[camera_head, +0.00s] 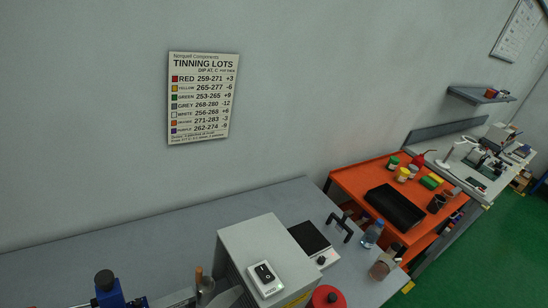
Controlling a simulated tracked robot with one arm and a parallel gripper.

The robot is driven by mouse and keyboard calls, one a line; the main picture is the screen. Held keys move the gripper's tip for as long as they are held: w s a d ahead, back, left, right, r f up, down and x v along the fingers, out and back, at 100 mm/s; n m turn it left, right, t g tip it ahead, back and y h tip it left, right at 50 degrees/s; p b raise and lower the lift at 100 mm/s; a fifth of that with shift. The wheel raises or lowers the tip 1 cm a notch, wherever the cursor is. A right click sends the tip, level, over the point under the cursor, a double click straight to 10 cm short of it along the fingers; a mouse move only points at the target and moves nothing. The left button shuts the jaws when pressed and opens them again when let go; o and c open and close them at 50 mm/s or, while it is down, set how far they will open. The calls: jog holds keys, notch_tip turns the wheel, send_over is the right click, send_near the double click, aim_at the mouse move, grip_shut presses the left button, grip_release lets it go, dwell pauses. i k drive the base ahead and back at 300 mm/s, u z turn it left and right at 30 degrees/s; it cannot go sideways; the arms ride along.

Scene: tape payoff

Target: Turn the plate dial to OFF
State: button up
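A small hot plate with a black square top (309,237) stands on the grey bench, right of a light grey box. Its front carries a small dial (321,261), whitish with a dark centre. The dial is too small in the picture to read its marks or where it points. A red round thing (326,299) is close below the plate, cut by the bottom edge. My gripper does not show in this view.
The grey box (262,248) with a rocker switch (265,273) stands left of the plate. A black bracket (340,227), blue bottle (372,234) and jar (384,263) stand to its right. An orange cart (345,179) is beyond. A tinning lots sign (203,98) hangs above.

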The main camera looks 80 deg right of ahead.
aim_at(321, 259)
jog(key=z, duration=2.1)
